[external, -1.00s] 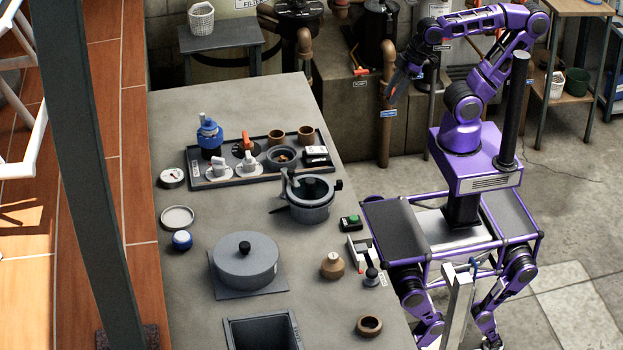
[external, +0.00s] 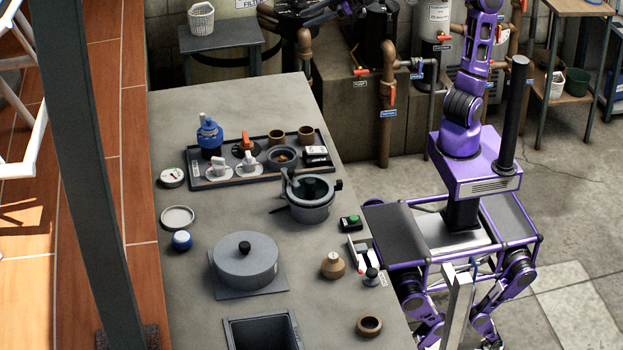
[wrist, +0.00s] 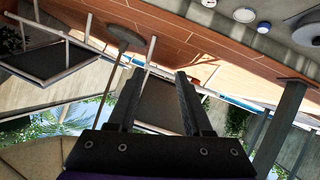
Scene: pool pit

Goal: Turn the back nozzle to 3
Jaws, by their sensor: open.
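A dark tray (external: 243,181) on the grey counter holds two small white fittings on round bases, a left one (external: 219,165) and a right one (external: 247,164). An orange-handled knob (external: 244,144) sits just behind them, and a blue valve (external: 209,138) stands at the tray's left end. I cannot tell which is the back nozzle, and no number is readable. My gripper (wrist: 158,76) is open and empty in the wrist view, with its two dark fingers apart. In the external view my arm rises out of the top edge. My gripper is far from the tray.
A lidded pot (external: 246,262), a smaller pot (external: 309,196), a gauge (external: 172,177) and a green-button box (external: 350,223) stand on the counter. Pipes with red handles (external: 390,93) are behind it. The wrist view shows chairs (wrist: 45,55) and orange tiled floor (wrist: 190,45).

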